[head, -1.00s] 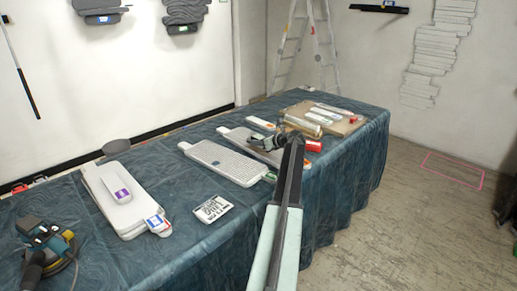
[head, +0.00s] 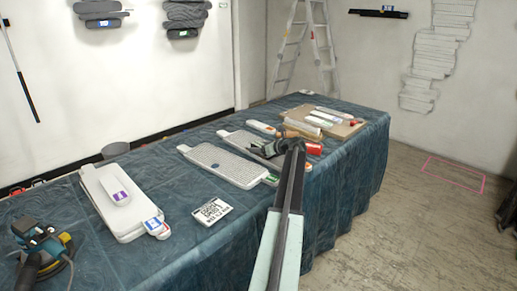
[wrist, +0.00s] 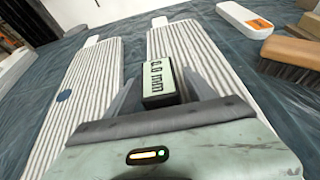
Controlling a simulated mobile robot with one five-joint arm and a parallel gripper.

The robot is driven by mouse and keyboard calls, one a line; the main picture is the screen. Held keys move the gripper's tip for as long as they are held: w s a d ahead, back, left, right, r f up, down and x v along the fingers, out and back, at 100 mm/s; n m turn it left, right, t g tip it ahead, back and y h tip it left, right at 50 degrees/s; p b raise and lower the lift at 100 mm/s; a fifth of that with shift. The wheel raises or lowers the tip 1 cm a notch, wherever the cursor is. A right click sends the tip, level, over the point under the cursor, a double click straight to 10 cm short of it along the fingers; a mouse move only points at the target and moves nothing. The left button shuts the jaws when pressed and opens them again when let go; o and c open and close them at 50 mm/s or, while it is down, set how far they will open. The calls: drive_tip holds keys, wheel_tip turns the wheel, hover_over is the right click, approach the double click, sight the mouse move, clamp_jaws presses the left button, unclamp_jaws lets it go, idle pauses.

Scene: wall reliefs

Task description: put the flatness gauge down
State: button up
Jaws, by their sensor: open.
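The flatness gauge (wrist: 160,84) is a small dark block with a pale display reading 0.0 mm in the wrist view. It sits between the fingers of my gripper (wrist: 165,90), which is open. The gauge is over the near part of the right ridged panel (wrist: 200,62); its underside is hidden, so I cannot tell whether it touches the panel. In the head view my gripper (head: 272,147) is low over that panel (head: 240,137), and the gauge cannot be made out there.
A second ridged panel (head: 218,164) with a blue dot lies to the left. A brush (wrist: 290,58) and a white case with an orange label (wrist: 245,18) lie to the right. A printed card (head: 212,211), stacked white boards (head: 120,208) and a power tool (head: 40,245) share the cloth-covered table (head: 200,262).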

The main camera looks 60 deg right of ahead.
drive_tip(key=p+v, duration=0.3)
drive_tip(key=v, duration=0.8)
drive_tip(key=shift+s+p, duration=0.25)
drive_tip(key=shift+p, duration=0.15)
